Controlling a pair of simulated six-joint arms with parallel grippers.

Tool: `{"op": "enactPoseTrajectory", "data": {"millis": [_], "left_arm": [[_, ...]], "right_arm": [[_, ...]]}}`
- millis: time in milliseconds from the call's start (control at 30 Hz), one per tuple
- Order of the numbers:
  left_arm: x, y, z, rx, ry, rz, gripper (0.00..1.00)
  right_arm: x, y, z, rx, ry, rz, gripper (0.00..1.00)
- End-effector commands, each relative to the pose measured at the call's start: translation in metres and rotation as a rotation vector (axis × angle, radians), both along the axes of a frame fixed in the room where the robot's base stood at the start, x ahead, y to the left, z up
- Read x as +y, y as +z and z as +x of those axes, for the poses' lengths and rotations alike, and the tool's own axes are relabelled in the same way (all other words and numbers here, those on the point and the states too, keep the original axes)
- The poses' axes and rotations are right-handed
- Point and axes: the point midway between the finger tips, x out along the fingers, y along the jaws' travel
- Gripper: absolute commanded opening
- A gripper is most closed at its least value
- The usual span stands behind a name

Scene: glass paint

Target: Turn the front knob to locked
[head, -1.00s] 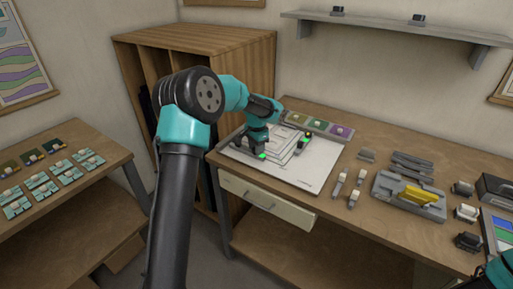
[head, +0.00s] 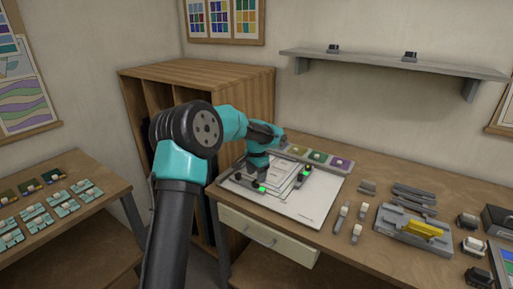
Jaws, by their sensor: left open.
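The white board (head: 308,207) lies on the bench with a pale framed panel on it. Two dark fittings with bright green marks sit on it. The front knob, with its green mark (head: 262,189), is at the board's near left side. The other fitting (head: 305,176) is farther right and back. My left gripper (head: 259,180) points down right at the front knob, its jaws open. The fingers partly hide the knob, so I cannot tell whether they touch it or how it is turned. My right gripper is not in view.
A grey tray with coloured pots (head: 318,157) stands behind the board. A grey rack with a yellow piece (head: 422,228) and small white-topped tools (head: 357,232) stand to the right. A wooden cabinet (head: 240,92) is behind my arm. A drawer (head: 267,236) sits below the bench.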

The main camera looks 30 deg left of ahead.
Motion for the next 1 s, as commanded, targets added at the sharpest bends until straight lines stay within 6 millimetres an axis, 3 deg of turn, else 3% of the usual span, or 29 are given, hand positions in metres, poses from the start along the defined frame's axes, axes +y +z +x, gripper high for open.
{"op": "enactPoseTrajectory", "data": {"millis": [600, 800, 1000], "left_arm": [[0.000, 0.118, 0.001, -0.003, -0.001, 0.000, 0.60], [0.000, 0.137, 0.000, 0.000, 0.000, -0.001, 0.60], [0.000, 0.141, 0.000, 0.000, 0.000, -0.001, 0.60]], "right_arm": [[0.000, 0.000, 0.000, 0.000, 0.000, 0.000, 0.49], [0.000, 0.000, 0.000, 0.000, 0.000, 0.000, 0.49], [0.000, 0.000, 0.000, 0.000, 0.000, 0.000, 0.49]]}}
